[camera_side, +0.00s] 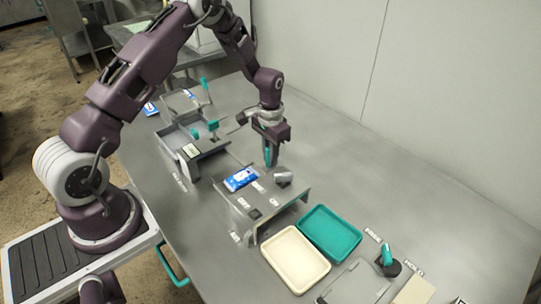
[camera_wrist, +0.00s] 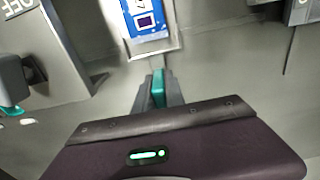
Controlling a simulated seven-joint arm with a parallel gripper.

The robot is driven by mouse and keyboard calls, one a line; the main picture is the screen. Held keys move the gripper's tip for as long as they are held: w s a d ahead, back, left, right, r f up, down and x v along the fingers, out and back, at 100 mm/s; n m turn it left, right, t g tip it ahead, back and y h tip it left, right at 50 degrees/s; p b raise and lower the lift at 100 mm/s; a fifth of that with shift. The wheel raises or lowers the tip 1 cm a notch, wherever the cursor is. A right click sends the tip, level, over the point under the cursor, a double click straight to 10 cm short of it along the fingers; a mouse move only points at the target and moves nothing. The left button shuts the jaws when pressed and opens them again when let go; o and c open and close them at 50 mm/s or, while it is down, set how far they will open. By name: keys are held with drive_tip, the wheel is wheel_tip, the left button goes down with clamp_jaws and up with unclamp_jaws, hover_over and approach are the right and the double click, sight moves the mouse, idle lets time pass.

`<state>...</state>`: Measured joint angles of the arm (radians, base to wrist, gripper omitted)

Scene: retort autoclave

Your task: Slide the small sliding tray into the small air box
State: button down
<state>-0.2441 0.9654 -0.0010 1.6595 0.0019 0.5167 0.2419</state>
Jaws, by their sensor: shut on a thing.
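My gripper (camera_side: 268,160) points down behind the low grey housing and is shut on a teal handle, which shows between its fingers in the wrist view (camera_wrist: 158,88). The handle appears to belong to the small sliding tray, a pale plate (camera_wrist: 163,50) in the wrist view. A blue packet (camera_wrist: 148,22) lies on it; the packet also shows in the side view (camera_side: 241,178). The low grey housing with labels (camera_side: 243,208) seems to be the small air box. I cannot tell how far the tray is inside it; its opening is hidden.
A larger grey box (camera_side: 178,152) with teal handles stands left of my gripper. A cream tray (camera_side: 272,256) and a teal tray (camera_side: 358,240) lie in front of the housing. A teal-knobbed switch (camera_side: 387,256) is farther right. The table (camera_side: 350,165) behind is clear.

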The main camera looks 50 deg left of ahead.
idle(0.9)
drive_tip(key=d, duration=1.3)
drive_tip(key=shift+d, duration=0.1)
drive_tip(key=c, duration=1.5)
unclamp_jaws()
drive_tip(key=shift+o, duration=0.5)
drive_tip(key=shift+r, duration=0.15)
wheel_tip(320, 180, up, 7)
